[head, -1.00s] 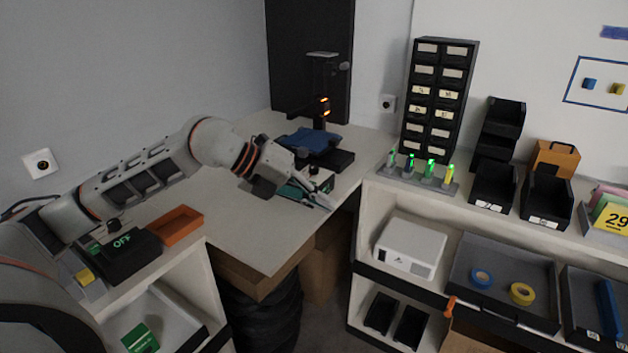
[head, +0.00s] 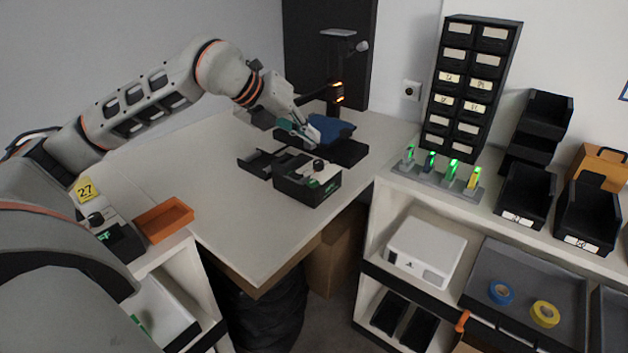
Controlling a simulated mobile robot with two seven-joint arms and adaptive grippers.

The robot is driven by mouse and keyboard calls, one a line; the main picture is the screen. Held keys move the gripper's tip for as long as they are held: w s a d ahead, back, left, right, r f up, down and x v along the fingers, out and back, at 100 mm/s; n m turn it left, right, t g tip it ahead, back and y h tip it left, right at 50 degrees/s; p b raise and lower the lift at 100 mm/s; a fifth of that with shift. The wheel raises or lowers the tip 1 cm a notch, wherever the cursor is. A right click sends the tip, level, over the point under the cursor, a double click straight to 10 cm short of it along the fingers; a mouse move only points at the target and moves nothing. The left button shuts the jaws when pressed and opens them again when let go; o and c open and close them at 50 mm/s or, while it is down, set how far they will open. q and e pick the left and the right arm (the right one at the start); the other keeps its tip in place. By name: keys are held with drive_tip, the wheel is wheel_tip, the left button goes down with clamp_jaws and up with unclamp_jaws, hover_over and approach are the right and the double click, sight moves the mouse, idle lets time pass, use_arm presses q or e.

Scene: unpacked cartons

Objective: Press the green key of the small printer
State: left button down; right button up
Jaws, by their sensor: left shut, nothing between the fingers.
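A small dark box with a grey top, a black knob and a small green patch, which looks like the small printer (head: 322,190), stands near the right edge of the white table. The green key (head: 313,183) seems to be that patch on its top; it is too small to see whether it is pressed. My left gripper (head: 308,138) is shut and empty. In the picture it sits above and behind the printer, apart from it, in front of a blue item. My right gripper is not in view.
A black open tray (head: 262,163) lies beside the printer on the white table (head: 228,218). A dark stand (head: 335,95) with orange lights is behind. An orange tray (head: 163,219) is at the left. Shelves with bins and a white box (head: 425,250) fill the right.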

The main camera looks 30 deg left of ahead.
sight(310, 182)
use_arm(q)
wheel_tip(310, 182, down, 8)
drive_tip(key=b, duration=0.5)
drive_tip(key=shift+w+f+b, duration=0.1)
drive_tip(key=shift+f+b, duration=0.1)
drive_tip(key=shift+b, duration=0.2)
drive_tip(key=shift+f+b, duration=0.3)
drive_tip(key=shift+f, duration=0.05)
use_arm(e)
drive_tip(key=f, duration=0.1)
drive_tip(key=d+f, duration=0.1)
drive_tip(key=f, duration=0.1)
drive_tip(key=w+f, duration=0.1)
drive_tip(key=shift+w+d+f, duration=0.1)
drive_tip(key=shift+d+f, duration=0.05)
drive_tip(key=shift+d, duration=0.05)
use_arm(q)
drive_tip(key=shift+r, duration=0.15)
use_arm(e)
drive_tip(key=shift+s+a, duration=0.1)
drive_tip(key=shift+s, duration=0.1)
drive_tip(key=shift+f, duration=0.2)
use_arm(q)
drive_tip(key=shift+f+b, duration=0.3)
drive_tip(key=shift+f, duration=0.2)
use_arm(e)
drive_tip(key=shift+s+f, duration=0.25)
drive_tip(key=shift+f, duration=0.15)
